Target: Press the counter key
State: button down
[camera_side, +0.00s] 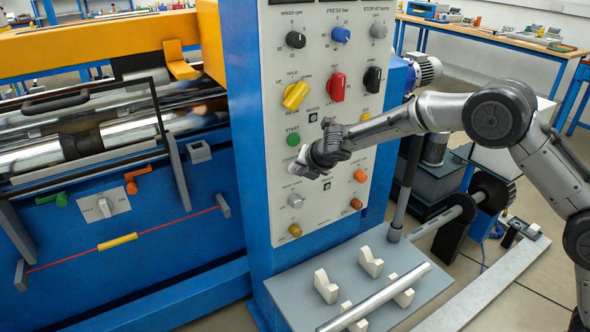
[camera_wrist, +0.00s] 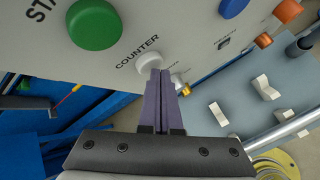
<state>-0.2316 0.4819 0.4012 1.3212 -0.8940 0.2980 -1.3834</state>
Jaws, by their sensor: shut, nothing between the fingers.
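The counter key is a white round button (camera_wrist: 149,62) just below the printed word COUNTER on the light grey panel, seen in the wrist view. In the side view a bit of white (camera_side: 302,154) shows beside my fingers, below the green START button (camera_side: 293,139). My gripper (camera_wrist: 160,74) is shut and empty, its two purple fingers together. The fingertips are at the white key and hide its lower part. In the side view my gripper (camera_side: 304,166) is close against the panel. I cannot tell whether the tips touch the key or whether it is pushed in.
The green START button also shows in the wrist view (camera_wrist: 95,25). A blue button (camera_wrist: 233,7) and orange knobs (camera_side: 360,176) are nearby on the panel. A yellow knob (camera_side: 296,95) and red knob (camera_side: 336,87) are above. A grey shelf (camera_side: 290,291) with white cradles projects below.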

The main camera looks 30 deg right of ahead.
jog(key=shift+w, duration=0.25)
jog(key=shift+s, duration=0.15)
dwell(0.3)
jog(key=shift+s, duration=0.75)
jog(key=shift+s, duration=2.5)
